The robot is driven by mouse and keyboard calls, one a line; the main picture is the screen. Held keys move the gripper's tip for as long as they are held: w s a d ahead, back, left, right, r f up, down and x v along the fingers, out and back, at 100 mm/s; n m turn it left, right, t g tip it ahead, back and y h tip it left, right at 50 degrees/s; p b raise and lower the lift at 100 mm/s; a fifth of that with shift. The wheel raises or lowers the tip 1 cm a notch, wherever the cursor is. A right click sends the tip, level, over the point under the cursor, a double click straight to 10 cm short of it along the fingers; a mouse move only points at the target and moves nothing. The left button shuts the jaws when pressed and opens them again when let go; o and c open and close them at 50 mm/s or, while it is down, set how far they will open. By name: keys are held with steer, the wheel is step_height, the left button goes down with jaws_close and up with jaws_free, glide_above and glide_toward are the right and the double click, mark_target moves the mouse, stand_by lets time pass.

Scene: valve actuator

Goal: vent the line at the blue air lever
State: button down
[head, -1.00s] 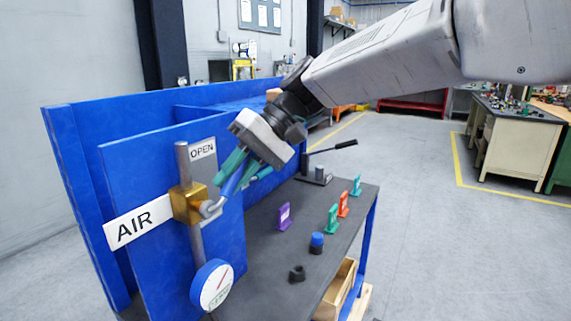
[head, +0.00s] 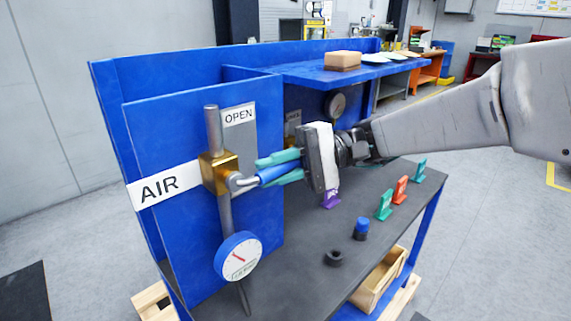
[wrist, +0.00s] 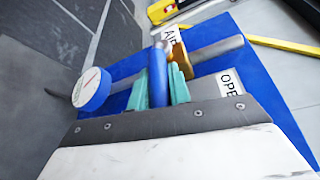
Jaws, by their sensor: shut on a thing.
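The blue air lever (head: 272,174) sticks out sideways from a brass valve (head: 213,173) on a vertical grey pipe. The lever is about level and roughly square to the pipe. My gripper (head: 266,170) has teal fingers, one above and one below the lever, and is shut on it. In the wrist view the lever (wrist: 158,76) lies between the fingers (wrist: 159,88), with the valve (wrist: 180,55) beyond. A round gauge (head: 238,256) with a red needle sits lower on the pipe; its reading is too small to tell. The lever's outer end is hidden by my gripper.
An AIR label (head: 160,185) is left of the valve and an OPEN label (head: 239,115) above right. Purple, green and orange tags, a blue-topped part (head: 361,228) and a black ring (head: 333,258) stand on the dark bench top (head: 300,275). A blue shelf (head: 310,72) is behind.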

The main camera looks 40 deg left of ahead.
mark_target(298, 165)
steer(key=shift+f, duration=0.2)
stand_by(0.3)
steer(key=c, duration=1.3)
jaws_free()
steer(key=shift+a, duration=0.1)
steer(key=v, duration=0.6)
steer(key=shift+w, duration=0.4)
steer(key=shift+w+d, duration=0.4)
steer(key=shift+w, duration=0.05)
